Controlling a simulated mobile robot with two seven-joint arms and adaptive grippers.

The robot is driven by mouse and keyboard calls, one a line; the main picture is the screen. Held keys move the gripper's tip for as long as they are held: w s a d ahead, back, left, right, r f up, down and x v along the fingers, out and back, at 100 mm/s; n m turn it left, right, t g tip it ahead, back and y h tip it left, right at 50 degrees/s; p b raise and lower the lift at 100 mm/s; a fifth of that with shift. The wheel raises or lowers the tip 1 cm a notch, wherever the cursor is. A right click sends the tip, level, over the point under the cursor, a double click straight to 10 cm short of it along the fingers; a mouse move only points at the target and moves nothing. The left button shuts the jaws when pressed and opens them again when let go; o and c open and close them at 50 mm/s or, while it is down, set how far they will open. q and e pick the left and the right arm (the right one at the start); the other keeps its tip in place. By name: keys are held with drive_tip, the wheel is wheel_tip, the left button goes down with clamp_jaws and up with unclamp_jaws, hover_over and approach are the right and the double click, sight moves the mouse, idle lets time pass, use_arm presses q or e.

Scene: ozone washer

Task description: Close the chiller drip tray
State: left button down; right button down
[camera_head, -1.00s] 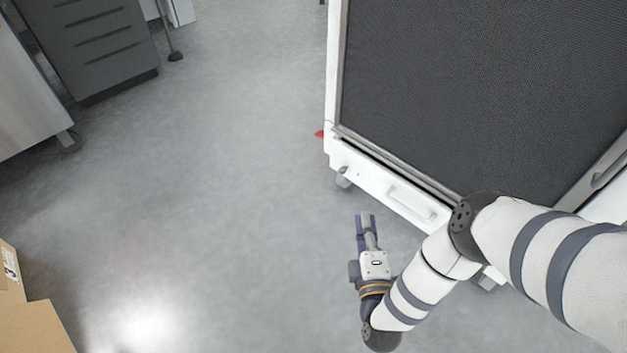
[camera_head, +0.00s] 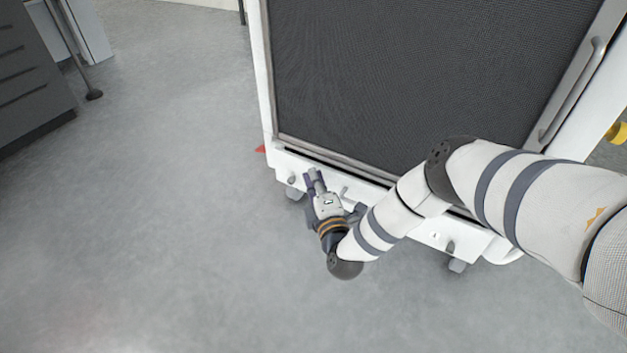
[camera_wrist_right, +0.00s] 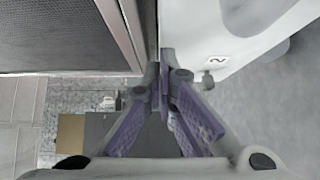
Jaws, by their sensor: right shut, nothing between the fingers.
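The chiller (camera_head: 430,70) has a dark mesh front. Its white drip tray (camera_head: 418,230) runs along the bottom, with a dark gap between the tray and the mesh panel above. My right gripper (camera_head: 313,178) is shut and empty, its purple fingers in front of the tray's left part. My forearm hides the tray's middle. In the right wrist view, the fingertips (camera_wrist_right: 164,74) lie between the steel-framed mesh (camera_wrist_right: 60,35) on the left and the white tray (camera_wrist_right: 210,35) on the right. I cannot tell whether they touch the tray. My left gripper is out of view.
The chiller stands on casters (camera_head: 458,265). A steel handle (camera_head: 572,92) is at its right side. A dark drawer cabinet (camera_head: 30,80) stands at the far left. A yellow object (camera_head: 617,133) shows at the right edge. The grey floor (camera_head: 170,220) at left and front is clear.

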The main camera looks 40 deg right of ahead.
drive_tip(key=shift+f, duration=0.1)
drive_tip(key=shift+d+f+p, duration=0.2)
drive_tip(key=shift+f+p, duration=0.1)
drive_tip(key=shift+p, duration=0.3)
drive_tip(key=shift+w+d+r+p, duration=0.15)
drive_tip(key=shift+w+d+p, duration=0.05)
drive_tip(key=shift+d+p, duration=0.35)
drive_tip(key=shift+w+d+r+p, duration=0.2)
drive_tip(key=shift+d+p, duration=0.2)
drive_tip(key=shift+p, duration=0.25)
drive_tip(key=shift+w+d+r, duration=0.15)
drive_tip(key=shift+w+d, duration=0.05)
drive_tip(key=shift+d, duration=0.05)
